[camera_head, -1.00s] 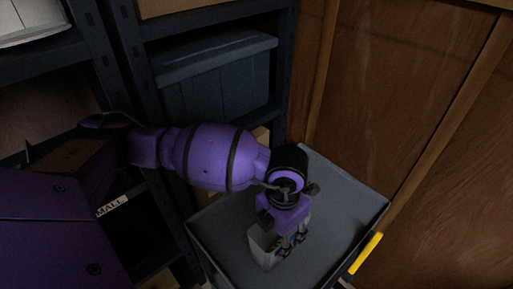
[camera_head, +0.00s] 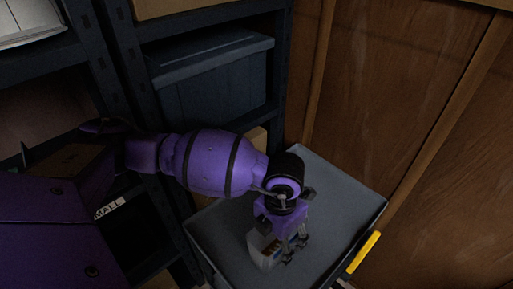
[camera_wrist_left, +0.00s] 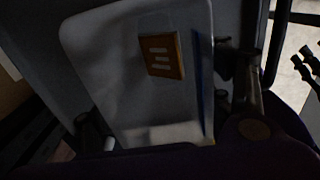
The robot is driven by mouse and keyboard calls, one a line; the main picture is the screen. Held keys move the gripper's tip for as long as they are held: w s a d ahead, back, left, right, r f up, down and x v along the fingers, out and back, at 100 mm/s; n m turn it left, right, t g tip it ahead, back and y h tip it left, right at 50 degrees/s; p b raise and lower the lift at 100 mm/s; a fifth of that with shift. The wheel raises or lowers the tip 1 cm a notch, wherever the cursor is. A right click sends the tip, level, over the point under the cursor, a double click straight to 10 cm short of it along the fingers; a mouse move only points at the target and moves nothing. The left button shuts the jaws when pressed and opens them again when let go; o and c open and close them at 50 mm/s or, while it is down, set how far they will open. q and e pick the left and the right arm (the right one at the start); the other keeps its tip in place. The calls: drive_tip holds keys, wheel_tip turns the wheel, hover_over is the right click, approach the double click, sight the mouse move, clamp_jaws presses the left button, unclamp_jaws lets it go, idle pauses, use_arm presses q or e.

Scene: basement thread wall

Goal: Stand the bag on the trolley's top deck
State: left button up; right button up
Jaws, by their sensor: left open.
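The bag is pale with an orange label, and it stands on the grey top deck (camera_head: 340,205) of the trolley, near its front left part. In the head view the bag (camera_head: 264,246) is partly covered by my left gripper (camera_head: 288,248), which points down at it. In the left wrist view the bag (camera_wrist_left: 110,65) fills the middle, label side visible. The left gripper (camera_wrist_left: 170,125) is open, with one finger on each side of the bag. Whether a finger still touches it I cannot tell. My right gripper is not identifiable in these views.
Dark metal shelving with a blue-grey lidded bin (camera_head: 212,85) stands behind and left of the trolley. A brown wooden wall (camera_head: 400,90) is close on the right. A yellow handle (camera_head: 364,252) sits at the deck's right edge. The deck's back and right are clear.

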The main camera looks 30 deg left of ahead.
use_arm(q)
drive_tip(key=shift+w+r, duration=0.15)
drive_tip(key=shift+r, duration=0.45)
wheel_tip(320, 180, up, 11)
use_arm(e)
drive_tip(key=shift+w+r, duration=0.15)
drive_tip(key=shift+w, duration=0.2)
use_arm(q)
drive_tip(key=shift+d, duration=0.1)
use_arm(e)
drive_tip(key=shift+s, duration=0.25)
